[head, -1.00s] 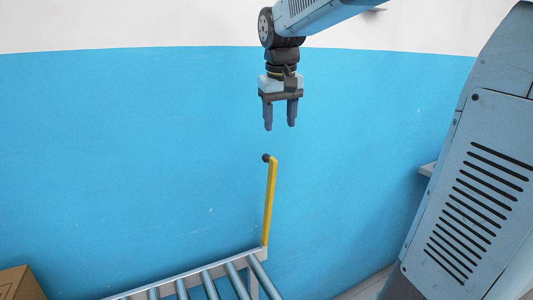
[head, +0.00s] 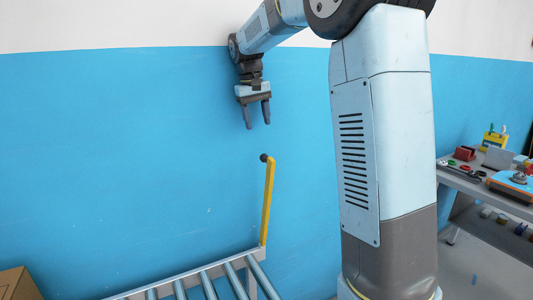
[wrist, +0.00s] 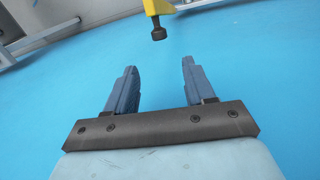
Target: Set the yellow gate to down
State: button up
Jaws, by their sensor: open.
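The yellow gate (head: 267,202) is a narrow bar standing nearly upright at the end of the roller conveyor (head: 213,270). A dark round knob (head: 264,158) sits at its top. My gripper (head: 257,126) points down, open and empty, a little above the knob and apart from it. In the wrist view the gate's yellow end (wrist: 158,6) and its dark knob (wrist: 158,33) show beyond my open fingers (wrist: 157,75), roughly in line with the gap between them.
A blue wall (head: 120,150) stands behind the conveyor. A cardboard box (head: 18,284) is at the lower left. A grey table (head: 485,190) with tools and containers stands at the right. The space around the gate looks clear.

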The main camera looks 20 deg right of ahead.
jog(key=f, duration=0.4)
jog(key=d+f, duration=0.1)
jog(key=f, duration=0.6)
jog(key=shift+w+d+f, duration=0.1)
jog(key=shift+d+f, duration=0.25)
jog(key=shift+c, duration=0.3)
grip_shut()
